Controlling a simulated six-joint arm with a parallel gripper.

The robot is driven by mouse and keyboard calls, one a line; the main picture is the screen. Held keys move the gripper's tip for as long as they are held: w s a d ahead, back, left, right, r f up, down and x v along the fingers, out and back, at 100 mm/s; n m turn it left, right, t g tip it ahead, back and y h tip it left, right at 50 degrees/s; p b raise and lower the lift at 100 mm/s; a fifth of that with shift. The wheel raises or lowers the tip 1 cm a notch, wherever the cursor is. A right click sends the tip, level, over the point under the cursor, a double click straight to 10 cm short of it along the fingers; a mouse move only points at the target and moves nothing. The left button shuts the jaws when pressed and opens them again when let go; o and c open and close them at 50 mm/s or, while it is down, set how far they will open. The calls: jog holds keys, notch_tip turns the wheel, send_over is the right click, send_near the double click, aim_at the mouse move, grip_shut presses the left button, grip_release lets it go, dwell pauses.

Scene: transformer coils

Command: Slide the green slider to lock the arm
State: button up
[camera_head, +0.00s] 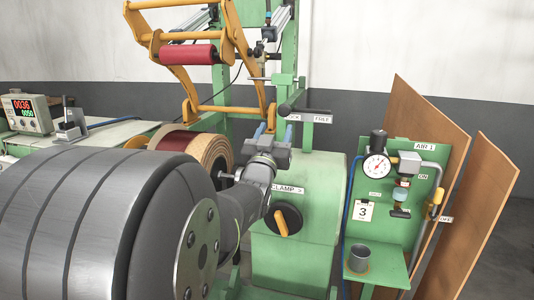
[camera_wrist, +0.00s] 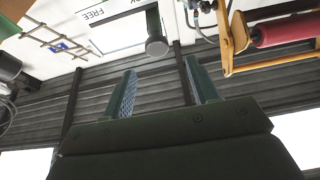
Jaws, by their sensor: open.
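A dark round knob (camera_head: 284,109) sits at the left end of a dark bar, by the LOCK label (camera_head: 294,117); the FREE label (camera_head: 322,119) is to its right. My gripper (camera_head: 272,129) is open and empty, just below and left of the knob. In the wrist view the knob lies beyond and between my fingertips (camera_wrist: 162,82), with no contact visible. The orange arm (camera_head: 233,45) with a red roller (camera_head: 188,54) is raised behind.
The air panel (camera_head: 420,160) and brown boards (camera_head: 470,205) stand at right.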

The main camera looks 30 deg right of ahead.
aim_at(282, 112)
jog(key=v, duration=0.8)
jog(key=shift+w+r, duration=0.1)
jog(key=x, duration=1.7)
jog(key=shift+d, duration=0.25)
jog(key=shift+o, duration=0.5)
jog(key=o, duration=0.9)
jog(key=s+f+n+g, duration=0.25)
jog(key=s+f, duration=0.25)
jog(key=s, duration=0.6)
jog(key=s+a+f+m+g+y, duration=0.1)
jog(key=s+f+m+g+y, duration=0.2)
jog(key=s+f, duration=1.1)
jog(key=s+a+f+m+g, duration=0.1)
jog(key=s+f+m+g, duration=0.35)
jog(key=s+f, duration=0.9)
jog(key=shift+n+g, duration=0.3)
jog(key=w+d+f, duration=0.2)
jog(key=d, duration=0.1)
jog(key=w+d+f, duration=0.2)
jog(key=w+d, duration=0.1)
jog(key=w+d+f, duration=0.2)
jog(key=d+f, duration=0.1)
jog(key=shift+w+f, duration=0.1)
jog(key=shift+w, duration=0.15)
